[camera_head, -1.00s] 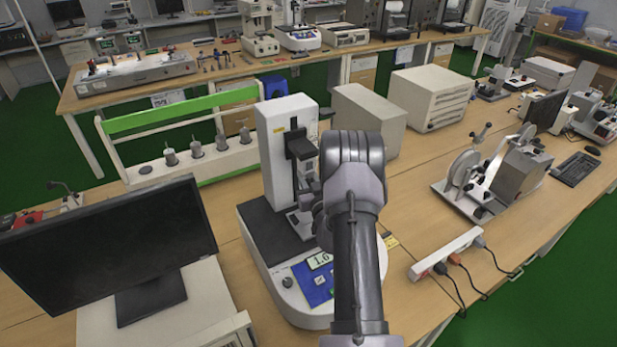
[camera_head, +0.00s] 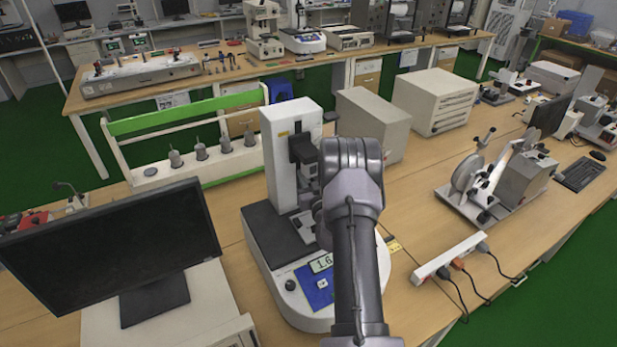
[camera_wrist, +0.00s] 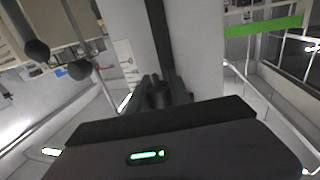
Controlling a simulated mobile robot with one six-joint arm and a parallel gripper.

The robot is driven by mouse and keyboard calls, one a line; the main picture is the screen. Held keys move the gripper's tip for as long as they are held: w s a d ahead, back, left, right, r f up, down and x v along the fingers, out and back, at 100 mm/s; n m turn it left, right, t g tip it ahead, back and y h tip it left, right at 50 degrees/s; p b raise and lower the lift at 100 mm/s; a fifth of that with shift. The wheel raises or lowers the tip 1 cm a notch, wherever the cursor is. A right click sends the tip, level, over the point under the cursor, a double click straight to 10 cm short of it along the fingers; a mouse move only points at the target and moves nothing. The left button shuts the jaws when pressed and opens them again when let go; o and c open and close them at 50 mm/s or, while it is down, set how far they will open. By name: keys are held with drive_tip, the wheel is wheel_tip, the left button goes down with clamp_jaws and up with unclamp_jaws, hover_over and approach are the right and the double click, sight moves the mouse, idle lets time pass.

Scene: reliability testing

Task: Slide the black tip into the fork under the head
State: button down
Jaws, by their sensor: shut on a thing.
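The white tester (camera_head: 284,158) stands on the bench with a black head (camera_head: 303,148) on the front of its column. In the head view my arm covers my gripper and the space just under the head. In the wrist view my gripper (camera_wrist: 160,88) is shut on a small dark part, which looks like the black tip (camera_wrist: 158,99). A dark vertical bar (camera_wrist: 158,40) rises just beyond the fingers, against pale surfaces. The fork cannot be made out clearly, nor whether the tip touches it.
A black monitor (camera_head: 112,247) stands at the left. A green-and-white rack (camera_head: 180,125) and grey boxes (camera_head: 372,122) stand behind the tester. A power strip (camera_head: 447,255) with cables lies at the right. The tester's display (camera_head: 321,263) reads about 1.6.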

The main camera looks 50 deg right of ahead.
drive_tip(key=c, duration=1.1)
unclamp_jaws()
drive_tip(key=b+v, duration=0.1)
drive_tip(key=v, duration=1.6)
drive_tip(key=shift+s, duration=0.25)
drive_tip(key=shift+a+f, duration=0.1)
